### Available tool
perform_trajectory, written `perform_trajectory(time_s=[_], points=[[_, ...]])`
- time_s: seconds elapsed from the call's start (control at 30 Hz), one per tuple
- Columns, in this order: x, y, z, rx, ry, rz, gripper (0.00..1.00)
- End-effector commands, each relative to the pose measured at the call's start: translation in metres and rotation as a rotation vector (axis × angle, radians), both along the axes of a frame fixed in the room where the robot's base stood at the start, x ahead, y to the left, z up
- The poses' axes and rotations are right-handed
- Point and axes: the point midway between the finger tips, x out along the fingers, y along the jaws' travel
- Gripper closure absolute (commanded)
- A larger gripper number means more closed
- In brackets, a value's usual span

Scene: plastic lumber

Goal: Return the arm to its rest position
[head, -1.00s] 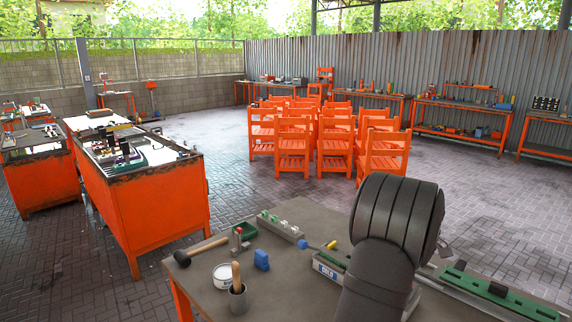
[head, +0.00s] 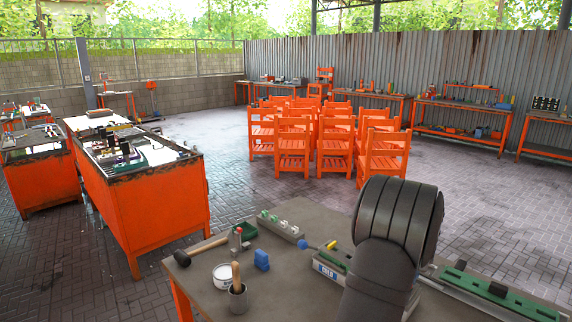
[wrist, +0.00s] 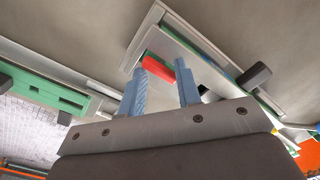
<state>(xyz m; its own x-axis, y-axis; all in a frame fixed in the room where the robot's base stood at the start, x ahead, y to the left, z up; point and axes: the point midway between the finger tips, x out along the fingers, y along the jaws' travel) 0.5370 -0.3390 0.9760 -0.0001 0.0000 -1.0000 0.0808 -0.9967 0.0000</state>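My gripper (wrist: 165,68) shows in the wrist view with its two blue-grey fingers apart. A red piece (wrist: 158,68) shows between and beyond the fingertips, at a long grey fixture (wrist: 205,62) with a green strip. I see no piece clearly gripped, though the exact gap between the fingers and the red piece is hard to judge. In the head view my dark arm stands over the right part of the grey workbench (head: 310,215), and my gripper is hidden there.
A green-and-grey rail (head: 490,290) lies at the right. Orange chairs (head: 293,145) stand beyond.

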Motion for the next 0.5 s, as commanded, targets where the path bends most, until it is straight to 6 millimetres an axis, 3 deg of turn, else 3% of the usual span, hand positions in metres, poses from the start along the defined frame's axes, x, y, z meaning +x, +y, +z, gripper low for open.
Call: perform_trajectory(time_s=[0.2, 0.5], points=[[0.0, 0.0, 0.0001, 0.0, 0.0, -0.139, 0.69], [0.0, 0.0, 0.0001, 0.0, 0.0, -0.212, 0.69]])
